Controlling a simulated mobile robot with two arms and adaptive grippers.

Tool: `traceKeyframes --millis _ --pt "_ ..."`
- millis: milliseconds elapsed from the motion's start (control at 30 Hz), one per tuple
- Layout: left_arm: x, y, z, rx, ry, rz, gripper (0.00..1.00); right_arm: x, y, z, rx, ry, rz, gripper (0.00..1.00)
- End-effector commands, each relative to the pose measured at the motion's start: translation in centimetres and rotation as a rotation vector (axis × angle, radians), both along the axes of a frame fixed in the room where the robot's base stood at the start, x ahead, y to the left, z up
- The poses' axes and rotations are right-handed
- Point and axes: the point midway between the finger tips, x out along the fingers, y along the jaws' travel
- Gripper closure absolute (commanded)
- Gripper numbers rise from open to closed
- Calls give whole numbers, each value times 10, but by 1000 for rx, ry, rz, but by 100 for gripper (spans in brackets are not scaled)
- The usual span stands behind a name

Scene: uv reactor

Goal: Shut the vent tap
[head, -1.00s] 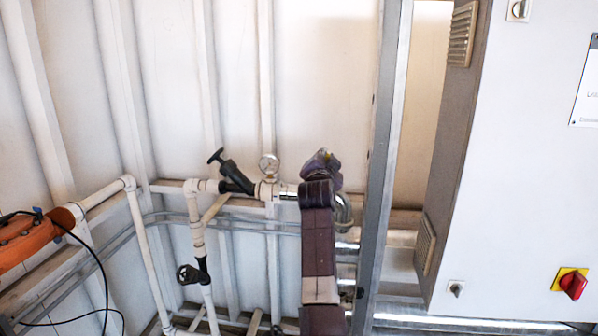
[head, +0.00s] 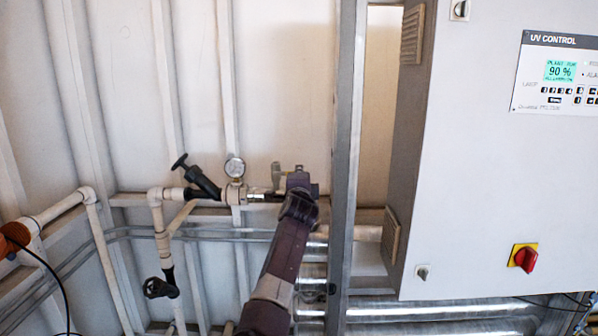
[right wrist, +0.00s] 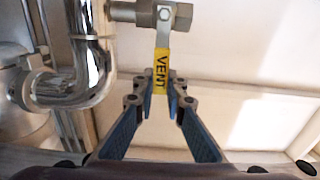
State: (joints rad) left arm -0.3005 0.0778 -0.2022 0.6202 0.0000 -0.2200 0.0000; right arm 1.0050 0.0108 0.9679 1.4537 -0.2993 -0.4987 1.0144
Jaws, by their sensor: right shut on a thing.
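The vent tap shows in the right wrist view as a metal body (right wrist: 184,15) with a flat lever hanging from a nut, its yellow sleeve (right wrist: 162,70) marked VENT. My right gripper (right wrist: 161,88) is shut on the lever, with its blue-sided fingers on either side of the sleeve's lower part. In the head view my right arm comes up from the bottom to the pipework beside the grey post, and its wrist hides the fingers and lever there. My left gripper is not in view.
A pressure gauge (head: 235,168) and a black-handled valve (head: 200,180) sit on the pipe left of my right wrist. A grey post (head: 346,150) and the UV control cabinet (head: 480,190) stand to the right. A shiny bent pipe (right wrist: 95,65) runs close left of the gripper.

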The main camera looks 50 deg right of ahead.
Motion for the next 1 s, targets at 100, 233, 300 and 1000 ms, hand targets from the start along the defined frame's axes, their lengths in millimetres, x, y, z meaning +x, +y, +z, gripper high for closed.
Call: traceKeyframes --millis 100,233,300,1000 --pt "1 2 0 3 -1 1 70 1 1 -4 24 -24 2 100" --pt "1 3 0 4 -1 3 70 1 0 -6 38 -40 2 100" --pt "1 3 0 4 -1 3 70 1 0 -6 42 -44 2 100" --pt "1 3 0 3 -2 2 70 0 0 -5 42 -47 0 70"
